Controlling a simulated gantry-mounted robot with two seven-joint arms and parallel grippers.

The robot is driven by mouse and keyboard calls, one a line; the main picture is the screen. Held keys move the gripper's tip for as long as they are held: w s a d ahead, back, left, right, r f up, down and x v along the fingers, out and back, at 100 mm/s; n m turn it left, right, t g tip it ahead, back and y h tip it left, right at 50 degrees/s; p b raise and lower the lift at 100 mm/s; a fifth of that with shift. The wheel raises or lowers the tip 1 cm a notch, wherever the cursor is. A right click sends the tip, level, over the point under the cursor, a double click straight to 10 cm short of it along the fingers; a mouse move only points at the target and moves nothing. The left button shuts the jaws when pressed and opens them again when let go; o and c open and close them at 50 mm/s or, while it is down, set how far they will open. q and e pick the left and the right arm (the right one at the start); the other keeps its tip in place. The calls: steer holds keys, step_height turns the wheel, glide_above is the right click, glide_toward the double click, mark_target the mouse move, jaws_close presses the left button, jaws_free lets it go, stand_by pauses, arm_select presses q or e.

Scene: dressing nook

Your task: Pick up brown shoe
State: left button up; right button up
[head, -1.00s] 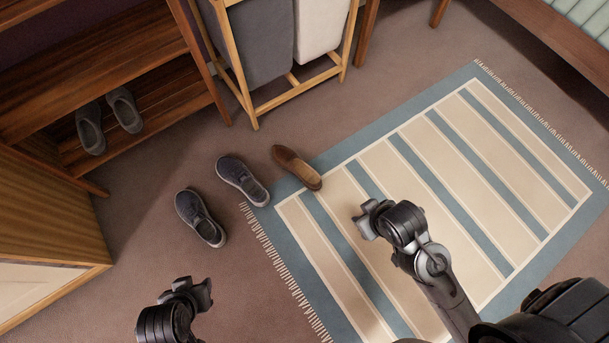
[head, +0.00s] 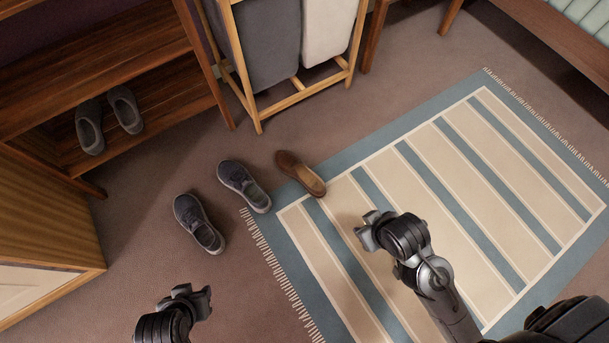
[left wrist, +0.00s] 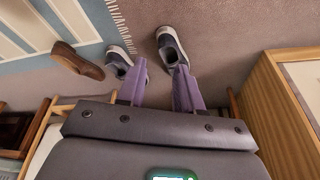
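The brown shoe (head: 301,174) is a slip-on with a tan inside. My left gripper (head: 190,296) is low in the head view, well apart from the shoe. In the left wrist view its purple fingers (left wrist: 160,68) are spread with nothing between them. My right gripper (head: 369,231) is over the striped rug, to the lower right of the brown shoe. Its fingers are too small to read.
A pair of dark lace-up shoes (head: 243,186) (head: 199,222) stands left of the brown shoe. Grey shoes (head: 90,127) sit on the wooden rack. A wood-framed hamper (head: 260,45) stands behind.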

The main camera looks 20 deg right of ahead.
arm_select(q)
steer(key=shift+o, duration=0.3)
steer(key=o, duration=1.1)
steer(key=shift+f, duration=0.1)
